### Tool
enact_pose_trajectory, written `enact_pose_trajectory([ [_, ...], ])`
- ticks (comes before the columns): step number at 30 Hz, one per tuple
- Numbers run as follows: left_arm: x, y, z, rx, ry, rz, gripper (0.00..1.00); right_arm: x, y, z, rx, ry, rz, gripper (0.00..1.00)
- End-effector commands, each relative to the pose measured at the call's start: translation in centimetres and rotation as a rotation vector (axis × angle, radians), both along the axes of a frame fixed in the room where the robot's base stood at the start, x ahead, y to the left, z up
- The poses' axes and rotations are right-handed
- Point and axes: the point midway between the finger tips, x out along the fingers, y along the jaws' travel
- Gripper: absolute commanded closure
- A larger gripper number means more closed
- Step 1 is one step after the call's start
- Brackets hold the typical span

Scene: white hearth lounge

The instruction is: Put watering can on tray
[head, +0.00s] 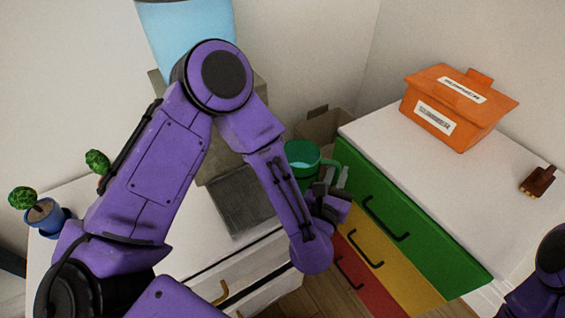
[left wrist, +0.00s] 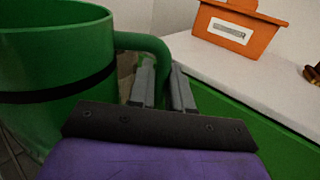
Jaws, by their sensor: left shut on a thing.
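The watering can (head: 301,154) is a green, open-topped vessel with a dark band and a side handle. In the left wrist view the can (left wrist: 50,60) fills the left side, and its handle reaches to the fingers. My left gripper (head: 337,180) is shut on the handle and holds the can in the gap between the two cabinets. Its fingers also show in the left wrist view (left wrist: 162,88). A dark grey, flat tray-like surface (head: 240,202) lies on the left white cabinet, partly behind my forearm. My right gripper is out of view.
A water dispenser with a blue bottle (head: 190,35) stands behind my left arm. Small potted plants (head: 45,212) are at the left. An orange box (head: 455,110) and a small brown object (head: 537,181) sit on the white-topped cabinet with coloured drawers (head: 415,215).

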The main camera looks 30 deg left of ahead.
Motion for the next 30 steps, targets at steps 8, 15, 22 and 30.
enact_pose_trajectory([
  [8,2.3,9.3,2.7,0.000,-0.015,0.415,1.00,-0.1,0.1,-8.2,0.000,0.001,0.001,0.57],
  [15,0.6,14.0,5.9,0.007,-0.010,0.627,1.00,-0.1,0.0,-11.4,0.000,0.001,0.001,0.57],
  [22,0.4,14.1,6.0,0.016,0.001,0.620,1.00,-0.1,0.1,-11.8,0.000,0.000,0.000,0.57],
  [30,0.4,14.1,1.2,0.014,0.000,0.619,1.00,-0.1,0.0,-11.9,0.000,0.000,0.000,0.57],
])
